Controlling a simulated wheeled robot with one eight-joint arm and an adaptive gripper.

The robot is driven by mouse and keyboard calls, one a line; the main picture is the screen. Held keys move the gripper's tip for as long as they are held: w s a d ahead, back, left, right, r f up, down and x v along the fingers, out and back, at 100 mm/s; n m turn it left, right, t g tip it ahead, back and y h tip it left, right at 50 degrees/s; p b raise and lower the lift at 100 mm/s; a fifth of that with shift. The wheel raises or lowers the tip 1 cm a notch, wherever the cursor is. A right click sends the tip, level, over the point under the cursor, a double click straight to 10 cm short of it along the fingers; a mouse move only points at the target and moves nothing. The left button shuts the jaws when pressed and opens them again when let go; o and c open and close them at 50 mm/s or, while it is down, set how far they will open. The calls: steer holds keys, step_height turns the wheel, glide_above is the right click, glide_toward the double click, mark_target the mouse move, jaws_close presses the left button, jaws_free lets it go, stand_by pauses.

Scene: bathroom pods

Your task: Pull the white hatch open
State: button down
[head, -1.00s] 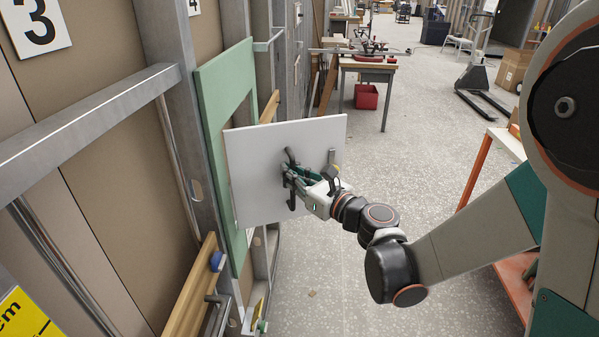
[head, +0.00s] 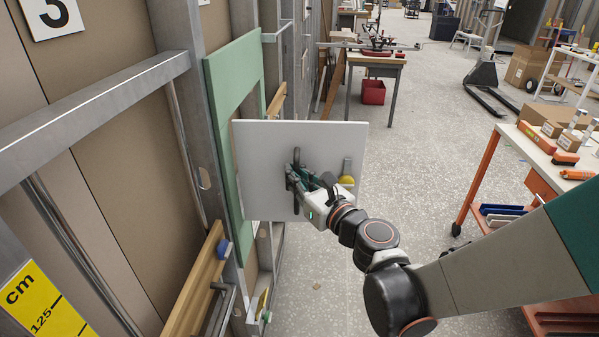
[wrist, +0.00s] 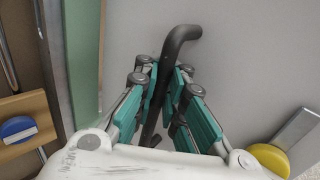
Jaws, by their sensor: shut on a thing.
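The white hatch (head: 258,150) is a flat square panel that stands swung out from the green frame (head: 221,110) on the left wall. A dark bar handle (head: 295,160) is on the face turned to me; it also shows in the wrist view (wrist: 178,42). My gripper (head: 302,178) is closed around this handle, with its teal fingers on either side of it in the wrist view (wrist: 163,100). A metal latch with a yellow knob (head: 347,181) sits on the hatch right of the handle. The hatch's far face is hidden.
A steel stud wall with a horizontal rail (head: 95,110) runs along the left. A wooden rail (head: 198,280) with a blue knob is below the frame. An orange-legged cart (head: 480,185) with boxes stands to the right. The floor (head: 415,150) between is clear.

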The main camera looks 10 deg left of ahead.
steer(key=shift+d, duration=0.25)
steer(key=c, duration=1.9)
jaws_free()
steer(key=shift+o, duration=1.2)
steer(key=shift+w+d, duration=0.1)
steer(key=shift+d, duration=0.15)
steer(key=v, duration=1.2)
steer(key=shift+a, duration=0.25)
